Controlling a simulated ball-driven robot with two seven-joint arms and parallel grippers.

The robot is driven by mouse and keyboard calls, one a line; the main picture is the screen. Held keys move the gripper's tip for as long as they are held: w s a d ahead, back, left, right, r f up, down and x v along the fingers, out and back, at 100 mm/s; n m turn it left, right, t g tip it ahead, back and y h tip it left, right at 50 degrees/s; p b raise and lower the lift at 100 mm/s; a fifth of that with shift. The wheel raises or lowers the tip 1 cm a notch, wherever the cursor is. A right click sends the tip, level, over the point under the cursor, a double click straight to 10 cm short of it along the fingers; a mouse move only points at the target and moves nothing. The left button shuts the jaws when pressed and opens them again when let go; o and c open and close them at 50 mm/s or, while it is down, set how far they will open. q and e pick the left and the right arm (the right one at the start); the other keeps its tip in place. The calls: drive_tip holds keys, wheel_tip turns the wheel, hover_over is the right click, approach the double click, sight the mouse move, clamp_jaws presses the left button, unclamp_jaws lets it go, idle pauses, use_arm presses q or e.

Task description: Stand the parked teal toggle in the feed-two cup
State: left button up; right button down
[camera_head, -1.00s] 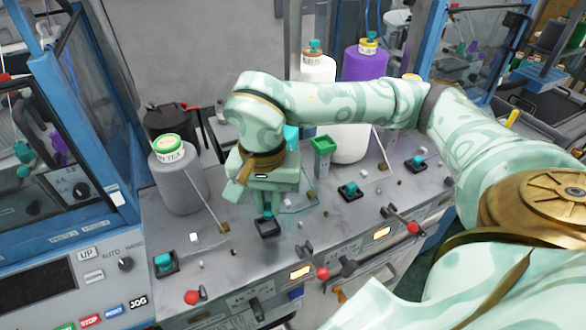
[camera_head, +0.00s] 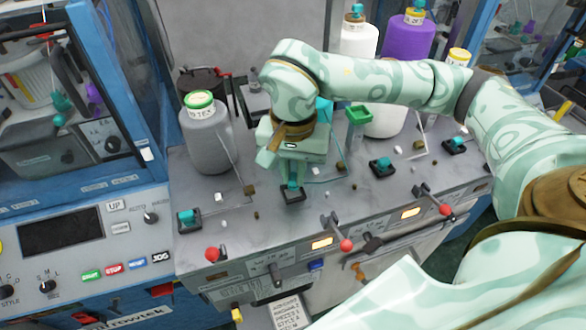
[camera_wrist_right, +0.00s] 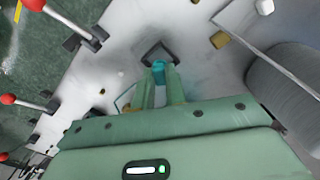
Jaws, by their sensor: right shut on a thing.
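My right gripper (camera_head: 292,176) points down over the row of black cups on the grey machine top, with its jaws shut on a small teal toggle (camera_head: 292,186). The toggle looks upright, its lower end at the second black cup (camera_head: 293,197) from the left. The right wrist view also shows the toggle (camera_wrist_right: 158,68) between the fingers, with the dark cup rim (camera_wrist_right: 146,50) just beyond it. The fingers hide part of both, so I cannot tell how deep the toggle sits or whether it touches the bottom. My left gripper is not in view.
Other cups hold teal toggles at left (camera_head: 189,220) and right (camera_head: 382,166). A grey yarn cone (camera_head: 206,140) stands left of the gripper and a green-topped post (camera_head: 357,125) to its right. Red-knobbed levers (camera_head: 346,244) line the front edge.

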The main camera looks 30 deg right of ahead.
drive_tip(key=shift+f, duration=0.1)
idle(0.3)
drive_tip(key=shift+f+b, duration=0.7)
drive_tip(key=shift+f, duration=0.25)
drive_tip(key=c, duration=1.4)
unclamp_jaws()
drive_tip(key=shift+o, duration=0.2)
wheel_tip(320, 180, up, 16)
drive_tip(key=shift+r, duration=0.15)
